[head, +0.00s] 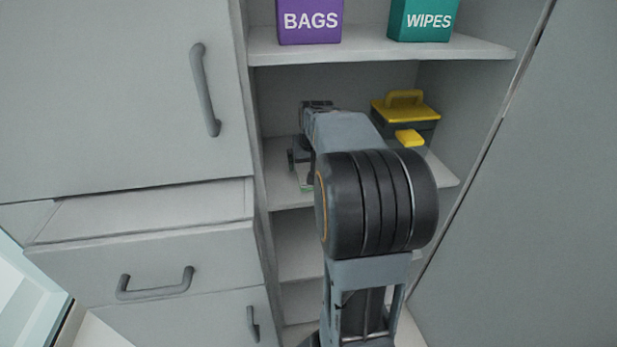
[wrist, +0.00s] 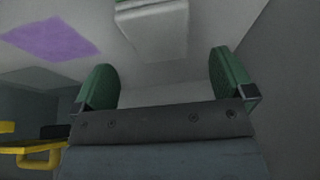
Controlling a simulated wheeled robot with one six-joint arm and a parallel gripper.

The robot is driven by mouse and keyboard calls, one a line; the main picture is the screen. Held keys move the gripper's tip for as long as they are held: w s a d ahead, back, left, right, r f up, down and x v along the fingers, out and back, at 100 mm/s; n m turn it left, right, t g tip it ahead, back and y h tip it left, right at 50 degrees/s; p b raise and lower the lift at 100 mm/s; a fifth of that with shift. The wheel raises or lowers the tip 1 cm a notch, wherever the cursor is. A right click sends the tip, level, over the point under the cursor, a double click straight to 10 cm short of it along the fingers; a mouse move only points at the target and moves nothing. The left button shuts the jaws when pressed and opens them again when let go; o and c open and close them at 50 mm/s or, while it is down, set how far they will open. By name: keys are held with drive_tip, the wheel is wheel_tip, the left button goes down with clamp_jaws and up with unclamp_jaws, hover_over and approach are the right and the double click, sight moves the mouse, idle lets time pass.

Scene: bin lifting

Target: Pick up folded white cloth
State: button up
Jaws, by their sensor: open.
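The folded white cloth (wrist: 155,28) lies on the shelf. In the wrist view it is at the top, pale with a green stripe at its far edge. My gripper (wrist: 162,66) is open, with two green-padded fingers apart and nothing between them. The cloth is just beyond the fingertips, roughly in line with the gap. In the head view, my gripper (head: 301,165) reaches down at the left of the middle shelf, and my arm hides much of that shelf. Only a small pale and green bit shows below the fingers, too small to identify surely.
A dark toolbox with yellow lid (head: 405,112) stands right on the same shelf (head: 279,160). A flat purple patch (wrist: 50,38) lies left in the wrist view. Purple BAGS (head: 310,21) and teal WIPES (head: 424,19) boxes stand above. A drawer (head: 150,215) juts out at left.

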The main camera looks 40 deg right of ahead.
sight(309, 169)
drive_tip(key=shift+x, duration=2.5)
drive_tip(key=shift+f+b, duration=0.25)
drive_tip(key=shift+b, duration=0.15)
drive_tip(key=c, duration=1)
drive_tip(key=shift+o, duration=0.2)
drive_tip(key=shift+r, duration=0.5)
drive_tip(key=r, duration=0.2)
drive_tip(key=r+p, duration=0.1)
drive_tip(key=r, duration=0.1)
drive_tip(key=shift+s+d, duration=0.15)
drive_tip(key=shift+s, duration=0.25)
drive_tip(key=s+r, duration=0.8)
drive_tip(key=s, duration=0.5)
drive_tip(key=shift+d+r, duration=0.3)
drive_tip(key=shift+d, duration=0.1)
